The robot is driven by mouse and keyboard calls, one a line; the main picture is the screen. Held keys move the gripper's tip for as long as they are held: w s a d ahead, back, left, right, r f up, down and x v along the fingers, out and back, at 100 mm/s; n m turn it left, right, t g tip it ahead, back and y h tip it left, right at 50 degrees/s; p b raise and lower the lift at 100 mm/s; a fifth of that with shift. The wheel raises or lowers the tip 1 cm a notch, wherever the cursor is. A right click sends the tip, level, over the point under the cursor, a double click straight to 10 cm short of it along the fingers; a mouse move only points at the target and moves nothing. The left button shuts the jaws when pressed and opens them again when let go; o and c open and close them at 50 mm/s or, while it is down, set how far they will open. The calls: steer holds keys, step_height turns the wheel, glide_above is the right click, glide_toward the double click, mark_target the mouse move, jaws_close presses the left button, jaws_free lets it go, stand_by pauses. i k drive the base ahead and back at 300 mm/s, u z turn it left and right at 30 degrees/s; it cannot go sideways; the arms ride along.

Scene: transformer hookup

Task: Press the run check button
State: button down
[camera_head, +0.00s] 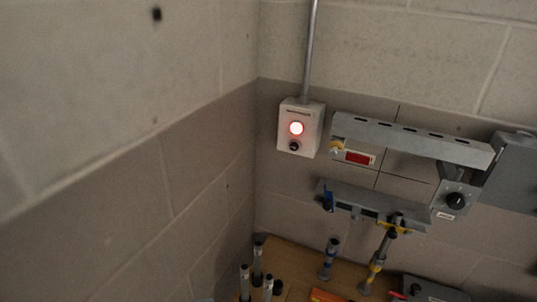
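A small white control box (312,142) is fixed to the block wall near the corner, with a metal conduit running up from it. Below that is a small black round control (294,146). The label on the box is too small to read, so I cannot tell which part is the run check button. My gripper is not in view.
Right of the box, a slotted grey rail (412,139) runs along the wall above a red display (358,158) and a grey box with a black knob (455,201). A lower grey bracket (362,203) holds tools. Several upright rods stand on a wooden bench (287,255). The left wall is bare.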

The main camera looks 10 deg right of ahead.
mark_target(294, 146)
steer(key=u, duration=0.1)
steer(key=i, duration=1)
steer(key=z, duration=0.1)
